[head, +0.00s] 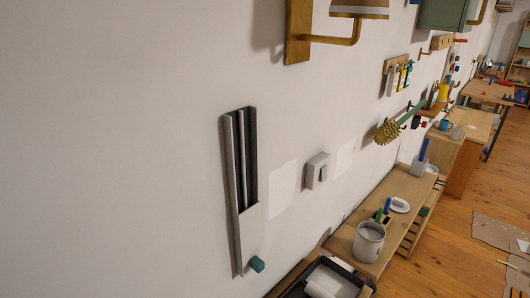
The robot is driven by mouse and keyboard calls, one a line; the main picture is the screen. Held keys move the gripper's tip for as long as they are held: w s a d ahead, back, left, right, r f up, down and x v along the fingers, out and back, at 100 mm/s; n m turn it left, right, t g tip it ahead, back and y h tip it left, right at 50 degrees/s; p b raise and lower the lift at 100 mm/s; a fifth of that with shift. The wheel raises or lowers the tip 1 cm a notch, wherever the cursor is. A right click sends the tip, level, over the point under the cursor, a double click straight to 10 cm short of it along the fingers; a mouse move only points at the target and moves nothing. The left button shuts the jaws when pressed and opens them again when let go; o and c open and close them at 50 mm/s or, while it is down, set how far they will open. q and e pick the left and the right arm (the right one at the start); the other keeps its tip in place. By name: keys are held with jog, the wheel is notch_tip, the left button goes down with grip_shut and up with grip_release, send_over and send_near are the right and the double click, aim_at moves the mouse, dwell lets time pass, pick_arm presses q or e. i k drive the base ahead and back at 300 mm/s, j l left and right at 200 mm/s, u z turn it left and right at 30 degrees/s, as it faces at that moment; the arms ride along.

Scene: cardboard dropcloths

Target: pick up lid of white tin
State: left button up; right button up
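A white tin (368,242) stands upright on a low wooden bench against the wall, at the lower middle right of the head view. It looks like an open-topped cylinder, and I see no lid on it. A small round white thing (400,205) lies on the bench behind it; it may be the lid or a dish, and I cannot tell which. Neither of my grippers shows in the head view.
The wooden bench (403,184) also holds upright blue and green items (383,213). A black tray (330,280) with a white roll is in front. A grey holder (237,190) hangs on the wall. Cardboard (501,234) lies on the otherwise mostly clear floor (445,262).

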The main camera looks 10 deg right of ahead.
aim_at(398, 204)
jog(key=k+z, duration=0.15)
jog(key=z, duration=1.1)
jog(key=u, duration=0.85)
jog(key=i+l+u, duration=0.1)
jog(key=l+u, duration=1.05)
jog(key=l, duration=0.35)
jog(key=k+l+u, duration=0.2)
jog(key=l, duration=0.35)
jog(key=l+u, duration=0.1)
jog(key=l, duration=0.45)
jog(key=k+l, duration=0.15)
jog(key=l, duration=0.4)
jog(key=u, duration=0.05)
